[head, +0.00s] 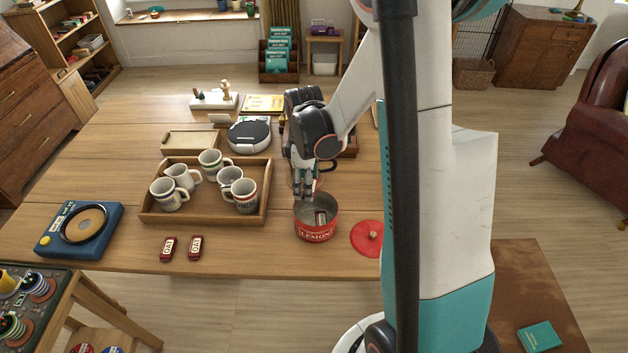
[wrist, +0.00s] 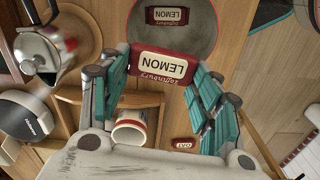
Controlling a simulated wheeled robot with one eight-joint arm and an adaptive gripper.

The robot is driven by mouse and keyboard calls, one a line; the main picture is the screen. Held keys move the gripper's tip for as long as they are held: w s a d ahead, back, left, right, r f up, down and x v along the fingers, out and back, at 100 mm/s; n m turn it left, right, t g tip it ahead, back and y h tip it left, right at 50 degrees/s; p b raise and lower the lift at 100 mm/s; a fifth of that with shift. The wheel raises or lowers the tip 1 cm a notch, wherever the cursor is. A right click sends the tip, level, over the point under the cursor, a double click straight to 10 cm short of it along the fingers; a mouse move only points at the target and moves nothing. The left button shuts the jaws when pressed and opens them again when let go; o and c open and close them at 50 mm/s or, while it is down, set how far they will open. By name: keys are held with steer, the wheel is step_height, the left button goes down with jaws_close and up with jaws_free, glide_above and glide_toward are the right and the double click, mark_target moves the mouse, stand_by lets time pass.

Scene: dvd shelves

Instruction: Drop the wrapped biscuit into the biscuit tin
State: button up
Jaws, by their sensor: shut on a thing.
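My gripper (head: 305,192) is shut on a red wrapped biscuit with a cream LEMON label (wrist: 161,66), seen between the fingers in the wrist view. The tin's grey inside (wrist: 203,35) shows beyond the held biscuit in the wrist view. Another lemon biscuit (wrist: 167,15) lies inside the tin. Its red lid (head: 369,240) lies on the table to the right of the tin.
Two red OAT biscuits (head: 168,247) (head: 195,247) lie near the table's front edge. A wooden tray (head: 150,214) with several mugs stands left of the tin. A blue device (head: 75,243) sits at the left. A metal coffee pot (wrist: 36,50) shows in the wrist view.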

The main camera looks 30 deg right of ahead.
steer(key=shift+s+d+n, duration=0.35)
steer(key=shift+d+n, duration=0.35)
steer(key=shift+d, duration=0.05)
step_height(320, 180, down, 6)
steer(key=b, duration=0.4)
steer(key=o, duration=0.9)
steer(key=shift+r, duration=0.15)
step_height(320, 180, up, 12)
steer(key=shift+f, duration=0.1)
